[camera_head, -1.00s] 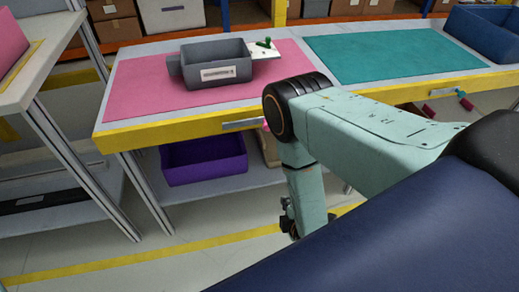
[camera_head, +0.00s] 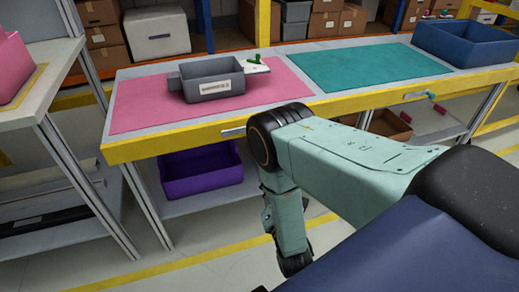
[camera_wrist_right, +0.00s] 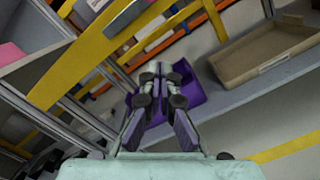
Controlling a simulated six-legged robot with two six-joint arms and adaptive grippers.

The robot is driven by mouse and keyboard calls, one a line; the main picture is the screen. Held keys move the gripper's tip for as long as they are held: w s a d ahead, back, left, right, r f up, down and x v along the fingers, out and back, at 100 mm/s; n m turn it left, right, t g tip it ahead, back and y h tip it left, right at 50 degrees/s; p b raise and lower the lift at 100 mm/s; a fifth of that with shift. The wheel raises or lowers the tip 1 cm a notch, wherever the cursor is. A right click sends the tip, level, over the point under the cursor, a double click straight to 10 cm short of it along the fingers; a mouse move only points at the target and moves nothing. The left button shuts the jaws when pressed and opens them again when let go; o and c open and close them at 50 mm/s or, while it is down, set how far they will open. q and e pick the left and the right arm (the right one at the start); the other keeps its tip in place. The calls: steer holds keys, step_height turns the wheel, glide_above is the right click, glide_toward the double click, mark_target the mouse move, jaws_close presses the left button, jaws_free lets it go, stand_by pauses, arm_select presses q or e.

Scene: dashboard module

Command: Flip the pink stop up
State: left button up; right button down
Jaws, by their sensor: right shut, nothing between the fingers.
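No pink stop shows clearly now. In the head view a silver bar handle (camera_head: 233,131) is on the yellow front edge of the table, and my right arm covers its right end. A second bar handle (camera_head: 414,95) farther right ends in a green-blue knob (camera_head: 431,96). My right arm is bent downward in front of the table. In the right wrist view my right gripper (camera_wrist_right: 160,72) is shut and empty, with the purple bin (camera_wrist_right: 190,88) beyond it. My left gripper is not in view.
On the table (camera_head: 130,150) are a pink mat (camera_head: 135,105) with a grey bin (camera_head: 212,88), a teal mat (camera_head: 355,65) and a blue bin (camera_head: 465,45). The purple bin (camera_head: 200,173) is on the shelf below. Another table (camera_head: 30,105) stands at left.

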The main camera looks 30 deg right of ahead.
steer(key=shift+w+d+r+n, duration=0.15)
steer(key=shift+r+n, duration=0.15)
steer(key=shift+n, duration=0.7)
steer(key=shift+w, duration=0.1)
steer(key=w+d+r+b, duration=0.3)
steer(key=w+d+r, duration=0.1)
steer(key=w, duration=0.5)
steer(key=shift+w+d+r, duration=0.2)
steer(key=shift+w, duration=0.05)
steer(key=shift+d, duration=0.15)
